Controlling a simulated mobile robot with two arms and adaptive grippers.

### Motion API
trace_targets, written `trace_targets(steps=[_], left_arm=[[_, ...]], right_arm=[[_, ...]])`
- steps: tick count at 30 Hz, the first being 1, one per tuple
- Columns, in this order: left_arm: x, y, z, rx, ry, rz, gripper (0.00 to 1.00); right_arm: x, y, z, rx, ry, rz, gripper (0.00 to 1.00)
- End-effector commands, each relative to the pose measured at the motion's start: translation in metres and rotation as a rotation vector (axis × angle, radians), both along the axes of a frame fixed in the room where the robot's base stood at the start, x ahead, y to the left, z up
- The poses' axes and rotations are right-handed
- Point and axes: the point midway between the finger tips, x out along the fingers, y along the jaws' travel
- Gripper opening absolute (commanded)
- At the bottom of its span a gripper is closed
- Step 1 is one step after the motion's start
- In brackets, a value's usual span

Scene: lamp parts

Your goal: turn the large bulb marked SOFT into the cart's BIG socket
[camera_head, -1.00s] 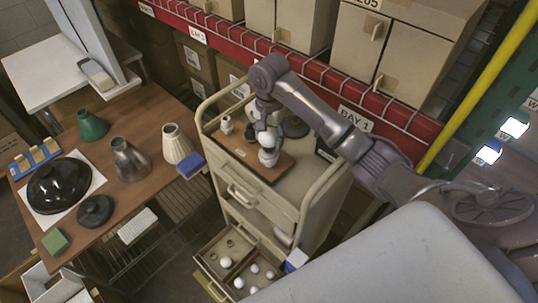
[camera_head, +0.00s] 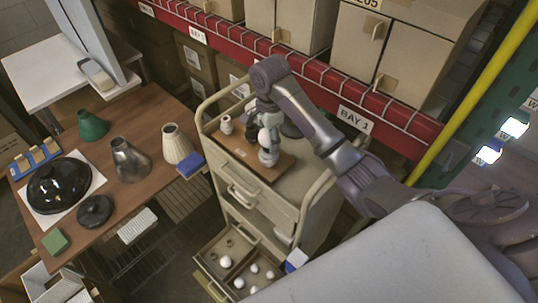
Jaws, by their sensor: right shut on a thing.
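The cart (camera_head: 285,184) stands in the middle with a brown wooden board (camera_head: 237,152) on its top. My right gripper (camera_head: 268,122) reaches down over the board from the right and is shut on the large pale bulb (camera_head: 269,136). The bulb is right above a white socket (camera_head: 267,157) at the board's right part; whether its base sits inside cannot be told at this size. A smaller white socket (camera_head: 226,125) stands at the board's far left. The SOFT and BIG markings are not readable. My left gripper is out of view.
An open drawer (camera_head: 229,266) low on the cart holds several white bulbs. A wooden table (camera_head: 142,190) at left carries lamp shades and a black dome (camera_head: 58,184). A red shelf beam (camera_head: 320,78) with boxes runs behind the cart. The cart's rails border its top.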

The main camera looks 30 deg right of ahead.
Motion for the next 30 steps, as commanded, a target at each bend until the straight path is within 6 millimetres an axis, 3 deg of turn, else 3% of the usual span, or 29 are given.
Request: trace_targets(steps=[2, 3, 8, 20, 26, 30], left_arm=[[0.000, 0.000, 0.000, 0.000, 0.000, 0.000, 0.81], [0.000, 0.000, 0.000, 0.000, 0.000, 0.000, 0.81], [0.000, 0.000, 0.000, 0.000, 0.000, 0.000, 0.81], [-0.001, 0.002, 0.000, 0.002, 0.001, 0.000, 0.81], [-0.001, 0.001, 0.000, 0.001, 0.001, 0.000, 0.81], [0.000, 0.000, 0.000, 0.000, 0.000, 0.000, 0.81]], right_arm=[[-0.001, 0.002, -0.002, 0.004, 0.005, -0.069, 0.30], [-0.001, 0.002, -0.002, 0.004, 0.004, -0.113, 0.57], [-0.001, 0.000, -0.001, 0.000, 0.002, -0.103, 0.84], [0.001, -0.001, 0.003, -0.002, -0.003, -0.102, 0.85], [0.002, -0.003, 0.026, -0.007, -0.009, -0.101, 0.85], [0.002, -0.003, 0.055, -0.007, -0.009, -0.101, 0.85]])
